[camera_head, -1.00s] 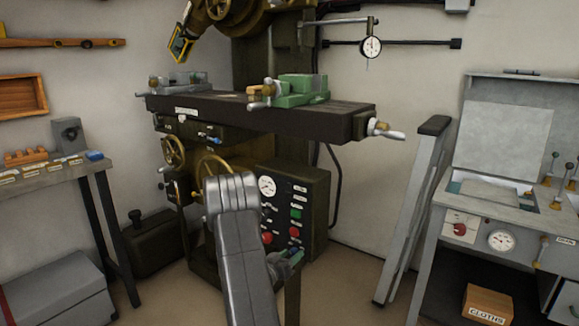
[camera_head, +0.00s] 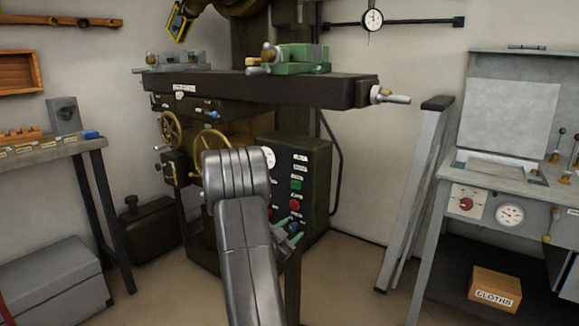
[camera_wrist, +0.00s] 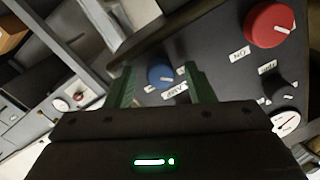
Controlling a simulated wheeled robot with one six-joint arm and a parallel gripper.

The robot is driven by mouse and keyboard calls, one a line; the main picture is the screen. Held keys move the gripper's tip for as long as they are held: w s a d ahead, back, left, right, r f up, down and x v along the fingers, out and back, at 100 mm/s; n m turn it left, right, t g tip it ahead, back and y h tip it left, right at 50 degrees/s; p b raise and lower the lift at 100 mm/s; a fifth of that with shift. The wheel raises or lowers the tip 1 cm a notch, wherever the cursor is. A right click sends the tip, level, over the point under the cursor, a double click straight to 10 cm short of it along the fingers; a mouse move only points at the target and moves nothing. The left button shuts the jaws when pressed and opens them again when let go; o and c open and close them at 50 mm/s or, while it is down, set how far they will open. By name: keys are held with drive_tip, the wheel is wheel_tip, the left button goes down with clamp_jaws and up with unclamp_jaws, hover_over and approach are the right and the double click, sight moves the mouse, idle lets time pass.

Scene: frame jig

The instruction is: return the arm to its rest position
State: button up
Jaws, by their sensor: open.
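My arm (camera_head: 240,215) is folded in the lower middle of the head view, its grey links in front of the machine's control panel. My gripper (camera_head: 290,231) shows small and partly hidden behind the arm, with greenish fingers. In the wrist view my gripper (camera_wrist: 162,88) is open, its two green fingers apart with nothing held between them. A blue knob (camera_wrist: 160,76) on a dark panel shows beyond and between the fingers. I cannot tell how far the fingertips are from it.
The milling machine's table (camera_head: 255,88) carries a green vise (camera_head: 303,60). Its panel (camera_head: 312,170) has a red button (camera_head: 294,204). In the wrist view a red knob (camera_wrist: 268,25) is near. A workbench (camera_head: 45,152) stands left, a grey bench (camera_head: 510,190) right. Floor shows between.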

drive_tip(key=m+b, duration=0.2)
drive_tip(key=shift+f+m+b, duration=0.15)
drive_tip(key=shift+m+b, duration=0.15)
drive_tip(key=shift+b, duration=0.1)
drive_tip(key=shift+m+b, duration=0.3)
drive_tip(key=shift+b, duration=0.05)
drive_tip(key=shift+s, duration=0.1)
